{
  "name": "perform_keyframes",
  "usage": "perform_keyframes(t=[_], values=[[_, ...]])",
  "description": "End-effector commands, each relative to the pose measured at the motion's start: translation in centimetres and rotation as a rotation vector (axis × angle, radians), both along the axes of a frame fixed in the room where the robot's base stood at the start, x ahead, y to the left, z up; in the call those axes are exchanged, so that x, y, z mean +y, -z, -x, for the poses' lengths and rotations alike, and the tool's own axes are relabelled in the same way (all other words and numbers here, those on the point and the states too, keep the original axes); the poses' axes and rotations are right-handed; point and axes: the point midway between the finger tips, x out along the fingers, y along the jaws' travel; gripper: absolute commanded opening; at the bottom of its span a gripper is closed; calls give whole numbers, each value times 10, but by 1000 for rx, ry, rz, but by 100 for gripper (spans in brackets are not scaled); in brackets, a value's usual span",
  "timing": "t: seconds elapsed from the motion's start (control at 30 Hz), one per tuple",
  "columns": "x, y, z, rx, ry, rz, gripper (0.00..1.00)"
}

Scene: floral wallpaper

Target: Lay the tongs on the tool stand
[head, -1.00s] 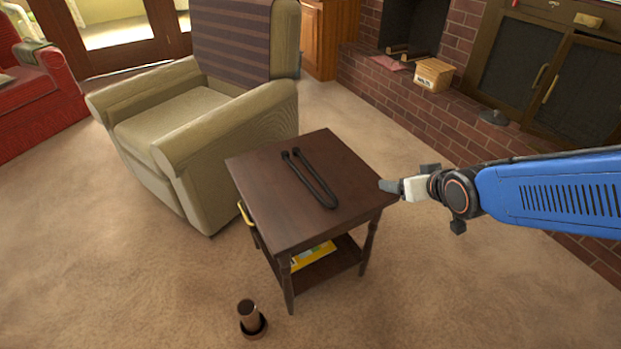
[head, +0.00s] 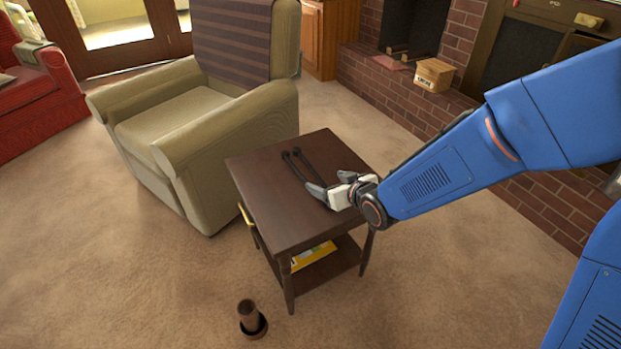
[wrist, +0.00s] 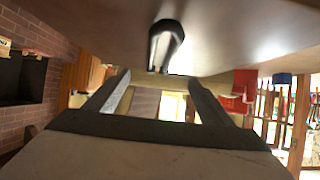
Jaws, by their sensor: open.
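The black tongs (head: 298,170) lie on top of the dark brown side table (head: 265,205), their two tips toward the armchair. Their bend end is hidden behind my gripper (head: 322,194) in the head view. My gripper is open at that bend end, low over the tabletop. In the wrist view, my gripper's two fingers (wrist: 156,85) are spread, with the dark rounded end of the tongs (wrist: 165,42) just beyond and between them. A brown upright cylinder on a round dark base (head: 250,318) stands on the floor; I cannot tell if it is the tool stand.
A beige armchair (head: 180,120) stands close behind and left of the table. A yellow item (head: 312,255) lies on the table's lower shelf. A brick hearth (head: 400,95) with a small box (head: 434,76) is at the back right.

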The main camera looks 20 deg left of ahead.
Motion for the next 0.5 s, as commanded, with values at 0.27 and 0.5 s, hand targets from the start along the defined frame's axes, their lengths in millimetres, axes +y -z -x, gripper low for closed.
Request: perform_keyframes(t=[0.27,0.5], values=[[27,20,-23,1,0,2,75],[45,32,-38,0,0,0,75]])
